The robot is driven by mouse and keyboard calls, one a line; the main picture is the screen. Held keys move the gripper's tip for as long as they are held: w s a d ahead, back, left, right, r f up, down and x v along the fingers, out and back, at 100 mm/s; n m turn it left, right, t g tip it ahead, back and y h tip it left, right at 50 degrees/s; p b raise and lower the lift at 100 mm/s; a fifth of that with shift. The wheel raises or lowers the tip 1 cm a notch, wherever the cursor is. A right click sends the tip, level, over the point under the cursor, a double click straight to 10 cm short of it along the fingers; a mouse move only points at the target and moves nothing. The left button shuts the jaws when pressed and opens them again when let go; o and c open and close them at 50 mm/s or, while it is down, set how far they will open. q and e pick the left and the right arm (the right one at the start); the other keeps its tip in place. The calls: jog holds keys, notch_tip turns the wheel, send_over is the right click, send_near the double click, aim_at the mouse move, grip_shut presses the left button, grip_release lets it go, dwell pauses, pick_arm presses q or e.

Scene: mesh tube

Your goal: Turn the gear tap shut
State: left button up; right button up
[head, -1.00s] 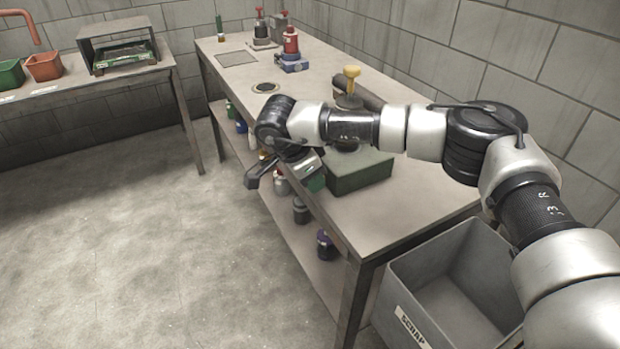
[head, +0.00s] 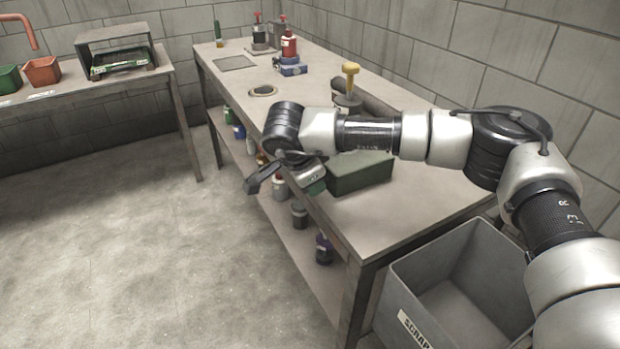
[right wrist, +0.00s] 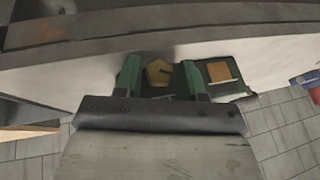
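I cannot tell for certain which thing is the gear tap. A yellow knob (head: 350,69) stands upright on a dark base on the workbench (head: 395,232), behind my right arm. Red-topped items (head: 289,44) stand at the bench's far end. My right gripper (head: 285,181) hangs by the bench's front edge, beside a green box, apart from the knob and the red-topped items. In the right wrist view its two green-tipped fingers (right wrist: 160,80) are apart. A yellow, angular shape (right wrist: 158,72) shows between them, at a distance I cannot tell. My left gripper is out of view.
The green box (head: 358,174) lies on the bench near the front edge. Bottles and cans (head: 299,213) stand on the lower shelf. A grey scrap bin (head: 411,325) stands at the bench's near end. The floor at left is clear up to a side table (head: 90,88).

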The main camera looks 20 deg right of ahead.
jog(key=shift+r, duration=0.1)
jog(key=shift+s+a+r, duration=0.1)
jog(key=shift+r, duration=0.2)
pick_arm(q)
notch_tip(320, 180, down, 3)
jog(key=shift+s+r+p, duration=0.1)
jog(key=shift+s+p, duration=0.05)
jog(key=shift+p, duration=0.25)
pick_arm(e)
jog(key=v, duration=1)
